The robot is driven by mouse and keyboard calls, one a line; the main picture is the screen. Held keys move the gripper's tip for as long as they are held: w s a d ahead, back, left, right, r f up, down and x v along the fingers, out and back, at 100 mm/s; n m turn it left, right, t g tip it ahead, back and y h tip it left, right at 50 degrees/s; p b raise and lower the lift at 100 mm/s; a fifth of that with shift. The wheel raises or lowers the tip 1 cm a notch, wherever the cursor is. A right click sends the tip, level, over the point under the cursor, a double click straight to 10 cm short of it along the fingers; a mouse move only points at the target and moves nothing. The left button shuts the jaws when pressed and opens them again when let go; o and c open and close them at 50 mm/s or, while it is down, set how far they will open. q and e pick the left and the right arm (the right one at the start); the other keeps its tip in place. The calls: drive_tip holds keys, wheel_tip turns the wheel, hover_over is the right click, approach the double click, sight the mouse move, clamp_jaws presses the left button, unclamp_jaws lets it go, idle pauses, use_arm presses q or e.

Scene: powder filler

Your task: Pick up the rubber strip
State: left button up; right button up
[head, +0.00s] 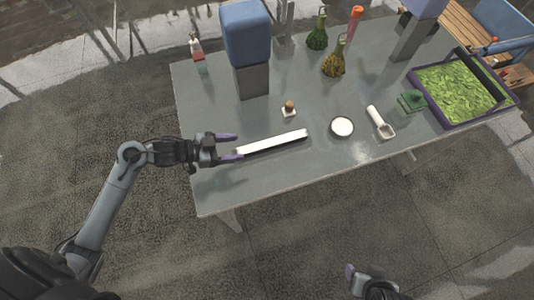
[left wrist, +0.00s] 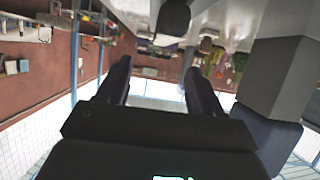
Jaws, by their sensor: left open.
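The rubber strip, seen as a long white strip (head: 275,142) with a dark lower edge, lies slanted on the grey table in the head view. My left gripper (head: 238,146) is open at the strip's left end, with its purple fingertips pointing right along it. The lower fingertip overlaps the strip's end in the picture; I cannot tell whether they touch. The two dark fingers of my left gripper (left wrist: 157,75) stand apart in the left wrist view, and I cannot make out the strip there. My right gripper (head: 352,270) is low in the head view, off the table; its opening is unclear.
The table (head: 300,178) is clear in front of the strip. Behind it are a small brown-topped object (head: 289,107) and a blue-and-grey block (head: 248,45). A white round dish (head: 342,127), a white scoop (head: 381,122) and a purple crate of green leaves (head: 437,112) stand to the right.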

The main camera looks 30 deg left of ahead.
use_arm(q)
approach(271, 142)
drive_tip(key=shift+b+x, duration=0.45)
drive_tip(key=shift+x, duration=3.6)
drive_tip(key=shift+s+f, duration=0.1)
drive_tip(key=c, duration=1.1)
drive_tip(key=shift+c, duration=0.2)
